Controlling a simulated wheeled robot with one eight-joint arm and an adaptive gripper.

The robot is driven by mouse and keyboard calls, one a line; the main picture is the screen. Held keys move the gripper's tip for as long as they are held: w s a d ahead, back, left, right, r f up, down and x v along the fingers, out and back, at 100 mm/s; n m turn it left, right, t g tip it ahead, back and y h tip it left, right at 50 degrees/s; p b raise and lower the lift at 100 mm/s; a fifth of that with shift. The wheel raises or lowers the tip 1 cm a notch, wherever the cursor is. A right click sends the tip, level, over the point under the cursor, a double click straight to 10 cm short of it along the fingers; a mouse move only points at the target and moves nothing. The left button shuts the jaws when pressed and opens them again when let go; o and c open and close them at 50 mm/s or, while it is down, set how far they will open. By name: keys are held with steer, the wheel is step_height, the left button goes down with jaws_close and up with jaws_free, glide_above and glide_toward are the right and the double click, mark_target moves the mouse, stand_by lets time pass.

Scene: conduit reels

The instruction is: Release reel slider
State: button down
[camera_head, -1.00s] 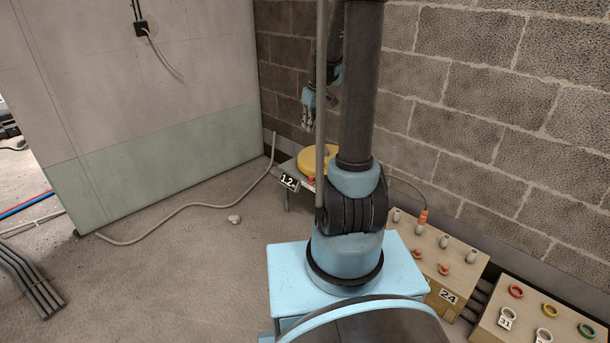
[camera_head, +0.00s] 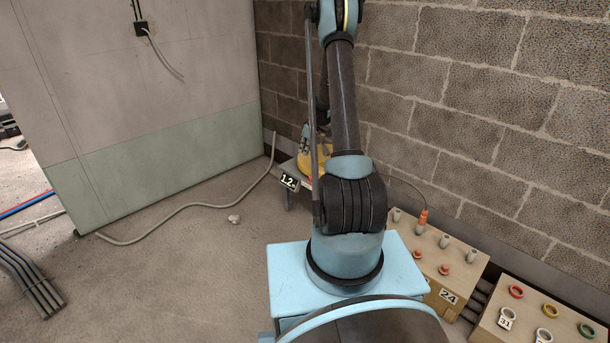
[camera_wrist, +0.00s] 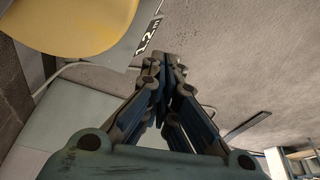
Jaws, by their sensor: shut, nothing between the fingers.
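The yellow reel (camera_head: 309,161) lies on a low grey stand with a "1.2" label plate (camera_head: 289,182), near the wall corner. My arm hides much of the reel. My gripper (camera_head: 303,148) points down at the reel's left side in the head view; I cannot tell there whether it touches. In the wrist view, my gripper (camera_wrist: 166,62) is shut, with its fingertips together and nothing between them. The yellow reel (camera_wrist: 85,25) fills the upper left there, and the label plate (camera_wrist: 149,37) is close to the fingertips. I cannot make out the slider.
A beige box marked 24 (camera_head: 445,262) with an orange plug stands at right, beside another box (camera_head: 530,312) with coloured rings. A block wall rises behind the reel. A pale conduit (camera_head: 190,207) runs over the floor at left, where there is free room.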

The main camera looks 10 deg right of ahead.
mark_target(311, 179)
steer(key=shift+n, duration=0.3)
steer(key=f, duration=0.1)
steer(key=w+f, duration=0.1)
steer(key=f, duration=0.2)
steer(key=shift+w+d+f, duration=0.1)
steer(key=shift+w+f, duration=0.25)
steer(key=shift+f, duration=0.05)
steer(key=shift+s+d+f, duration=0.1)
steer(key=shift+d+f, duration=0.05)
steer(key=shift+f, duration=2.2)
steer(key=shift+s+d+f, duration=0.1)
steer(key=shift+d+f, duration=0.05)
steer(key=shift+f, duration=2.2)
